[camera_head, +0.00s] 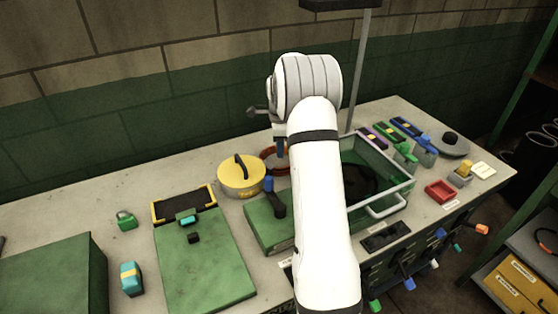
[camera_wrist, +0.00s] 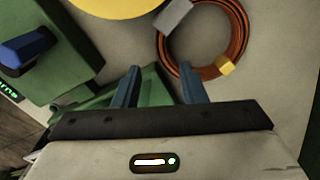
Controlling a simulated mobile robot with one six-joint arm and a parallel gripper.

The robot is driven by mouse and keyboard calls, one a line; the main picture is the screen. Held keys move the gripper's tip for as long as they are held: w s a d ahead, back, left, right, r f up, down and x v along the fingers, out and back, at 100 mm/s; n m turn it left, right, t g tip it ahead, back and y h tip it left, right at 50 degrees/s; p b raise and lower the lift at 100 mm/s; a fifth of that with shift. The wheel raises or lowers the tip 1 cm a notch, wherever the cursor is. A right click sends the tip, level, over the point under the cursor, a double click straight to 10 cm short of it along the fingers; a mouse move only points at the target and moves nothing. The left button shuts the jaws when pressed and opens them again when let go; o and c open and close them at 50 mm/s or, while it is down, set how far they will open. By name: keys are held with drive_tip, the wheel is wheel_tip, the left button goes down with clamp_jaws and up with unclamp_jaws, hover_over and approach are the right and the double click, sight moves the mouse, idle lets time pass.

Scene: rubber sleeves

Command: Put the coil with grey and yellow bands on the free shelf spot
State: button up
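The coil (camera_wrist: 243,32) is an orange-brown ring with a grey band and a yellow band, lying flat on the bench in the wrist view. In the head view the coil (camera_head: 267,161) is partly hidden behind my arm and gripper. My gripper (camera_wrist: 160,68) is open and empty, with its two blue fingers apart. Its fingertips show just at the near left edge of the coil; I cannot tell their height above it. A shelf rack (camera_head: 517,241) stands at the lower right of the head view, with another coil (camera_head: 546,240) on it, cut off by the frame edge.
A yellow round container (camera_head: 241,177) and a green box with a blue handle (camera_head: 268,222) stand close to the coil. A clear bin (camera_head: 400,190) is right of my arm. Orange boxes (camera_head: 519,284) sit low on the rack. Black rings (camera_head: 535,150) are higher up.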

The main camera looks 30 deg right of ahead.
drive_tip(key=s+a+r+n+t, duration=0.2)
drive_tip(key=s+a+r+n, duration=0.8)
drive_tip(key=s+a+r, duration=0.3)
drive_tip(key=s+a+n, duration=0.2)
drive_tip(key=s+n, duration=0.2)
drive_tip(key=s, duration=0.3)
drive_tip(key=s+a+n, duration=0.3)
drive_tip(key=s+n, duration=0.1)
drive_tip(key=s, duration=0.3)
drive_tip(key=s+a+r+n+t, duration=0.1)
drive_tip(key=s+a+n, duration=0.1)
drive_tip(key=s+n, duration=0.2)
drive_tip(key=s, duration=0.3)
drive_tip(key=shift+s+a, duration=0.25)
drive_tip(key=shift+s, duration=0.15)
drive_tip(key=shift+c, duration=0.2)
drive_tip(key=shift+s, duration=0.1)
